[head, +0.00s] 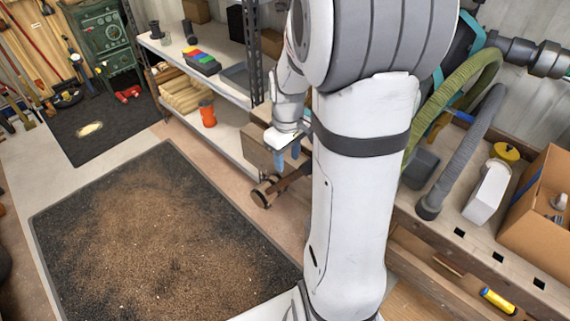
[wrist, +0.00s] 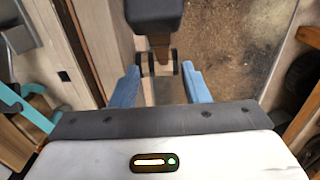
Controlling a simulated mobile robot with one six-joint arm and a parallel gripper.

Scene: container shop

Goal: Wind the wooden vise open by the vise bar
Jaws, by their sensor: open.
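My gripper (head: 287,153) hangs in front of the bench end with its blue fingers pointing down; my arm hides part of the bench there. In the wrist view the two blue fingers (wrist: 162,85) are well apart with nothing held between them. The wooden vise (head: 256,148) shows as a brown block beside the fingers. The vise bar, with dark round ends (head: 264,193), sits low in front of it. In the wrist view the bar's dark round ends (wrist: 173,66) lie ahead of the finger gap, below a dark block. I cannot tell whether the fingers touch the bar.
A dark mat strewn with shavings (head: 160,230) covers the floor at left. A shelf (head: 195,65) with an orange container (head: 207,113) stands behind. The bench at right holds hoses (head: 470,145), a cardboard box (head: 540,195) and a white item (head: 487,192).

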